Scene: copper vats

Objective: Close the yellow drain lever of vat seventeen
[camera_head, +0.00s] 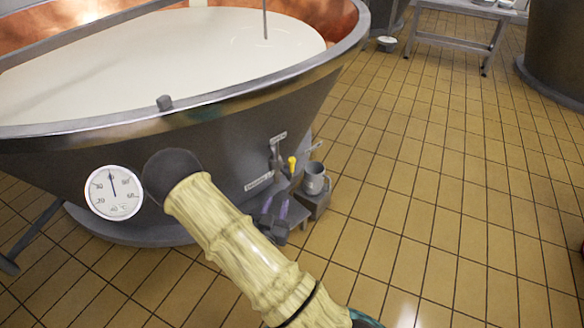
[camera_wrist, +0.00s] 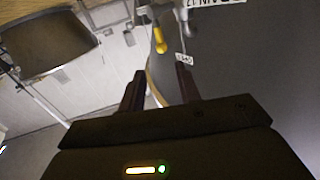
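A yellow lever (camera_head: 292,162) hangs from the valve fittings on the outer wall of a large dark vat (camera_head: 225,150), which holds white liquid. In the wrist view the yellow lever (camera_wrist: 160,40) appears just beyond the fingertips, roughly between them and apart from them. A plate on the vat in the wrist view is partly cut off and seems to end in 17. My gripper (camera_head: 276,208) is low beside the vat wall, below the lever. In the wrist view my gripper (camera_wrist: 161,70) has its two dark fingers apart with nothing between them.
A round dial gauge (camera_head: 114,192) sits on the vat wall. A metal table (camera_head: 456,43) and another vat (camera_head: 558,50) stand farther back. The tiled floor (camera_head: 430,200) at right is mostly clear.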

